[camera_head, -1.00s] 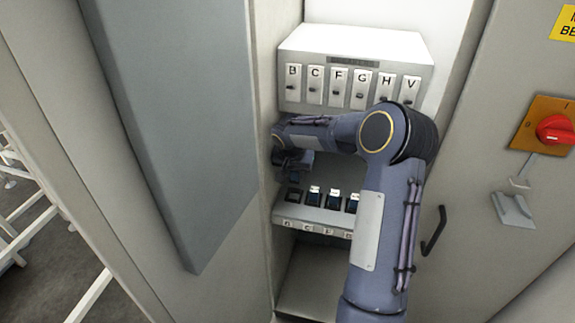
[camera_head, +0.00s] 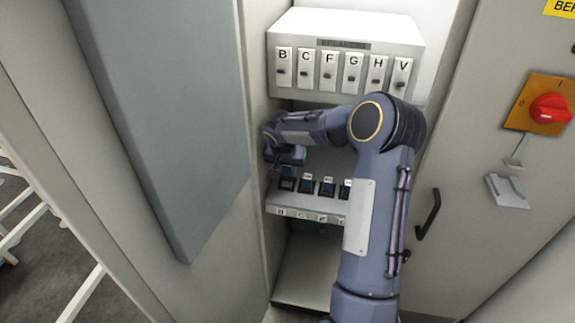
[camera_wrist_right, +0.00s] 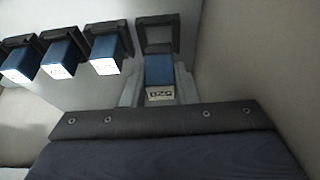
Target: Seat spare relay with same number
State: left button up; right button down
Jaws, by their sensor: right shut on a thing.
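My right gripper (camera_head: 290,156) is above the left end of the relay shelf in the head view. In the right wrist view its two fingers (camera_wrist_right: 158,88) are shut on a blue relay (camera_wrist_right: 158,70) with a white printed label. The label looks upside down, and I cannot read its number surely. The held relay is close to an empty dark socket (camera_wrist_right: 157,36); I cannot tell whether they touch. In the head view this socket (camera_head: 287,184) is the leftmost of the row. Several seated blue relays (camera_wrist_right: 106,50) stand in the neighbouring sockets. My left gripper is not in view.
The relay shelf (camera_head: 300,213) has lettered tags along its front. A white box (camera_head: 345,30) with lettered switches is above. The cabinet's side wall is close on the left. A red rotary switch (camera_head: 551,108) and a black handle (camera_head: 429,214) are at right.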

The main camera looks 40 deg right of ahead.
aim_at(286, 174)
jog(key=shift+a+f, duration=0.1)
jog(key=shift+f, duration=0.45)
jog(key=shift+f+b, duration=1.3)
jog(key=shift+b, duration=0.2)
jog(key=c, duration=1.1)
grip_release()
jog(key=shift+o, duration=0.2)
